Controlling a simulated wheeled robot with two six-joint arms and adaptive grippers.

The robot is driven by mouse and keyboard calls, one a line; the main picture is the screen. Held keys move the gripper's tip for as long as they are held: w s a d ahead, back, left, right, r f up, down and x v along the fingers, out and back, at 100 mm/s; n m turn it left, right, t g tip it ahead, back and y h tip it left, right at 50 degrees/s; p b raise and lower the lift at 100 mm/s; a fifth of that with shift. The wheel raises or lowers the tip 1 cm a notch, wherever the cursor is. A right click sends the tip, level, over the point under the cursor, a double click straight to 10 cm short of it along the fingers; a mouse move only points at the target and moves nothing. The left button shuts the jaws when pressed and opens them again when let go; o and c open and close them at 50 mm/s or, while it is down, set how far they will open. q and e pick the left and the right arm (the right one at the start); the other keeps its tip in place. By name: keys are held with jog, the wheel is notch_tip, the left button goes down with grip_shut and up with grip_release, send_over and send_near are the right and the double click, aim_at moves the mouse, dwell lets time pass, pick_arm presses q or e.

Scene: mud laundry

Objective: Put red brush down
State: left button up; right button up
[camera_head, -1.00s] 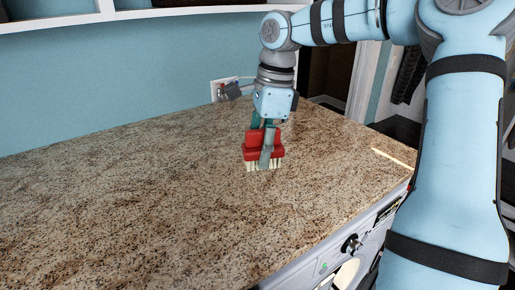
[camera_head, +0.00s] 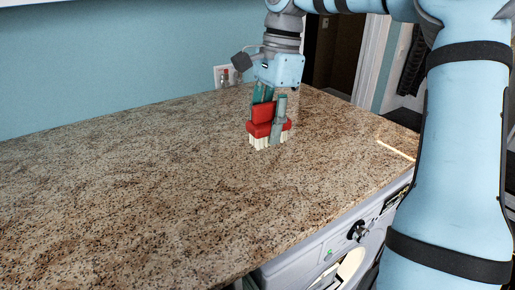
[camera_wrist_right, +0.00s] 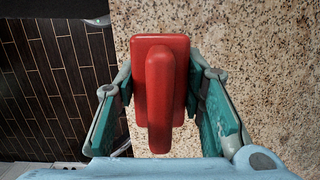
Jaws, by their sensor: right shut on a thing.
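The red brush (camera_head: 262,115) has pale bristles pointing down at the countertop (camera_head: 130,190), toward its far end. I cannot tell whether the bristles touch the surface. My right gripper (camera_head: 269,112) points down and is shut on the red brush, with one finger in front of it and one behind. In the right wrist view the brush (camera_wrist_right: 160,90) is seen from above, its raised handle between the two green-padded fingers of the gripper (camera_wrist_right: 162,85). My left gripper is not in view.
The speckled countertop is bare to the left and in front of the brush. A blue wall with an outlet (camera_head: 229,76) runs behind it. A white appliance (camera_head: 335,245) stands under the front edge. Dark tiled floor (camera_wrist_right: 50,80) shows beyond the countertop's edge.

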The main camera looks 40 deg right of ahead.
jog(key=b, duration=0.2)
send_over(264, 210)
notch_tip(264, 210, down, 7)
jog(key=shift+n, duration=0.3)
notch_tip(264, 210, down, 12)
jog(key=shift+s+d+f+b, duration=0.1)
jog(key=shift+d+f+b, duration=0.05)
jog(key=shift+b, duration=0.25)
jog(key=shift+f, duration=0.1)
jog(key=o, duration=0.6)
jog(key=shift+d+f, duration=0.1)
jog(key=o, duration=0.4)
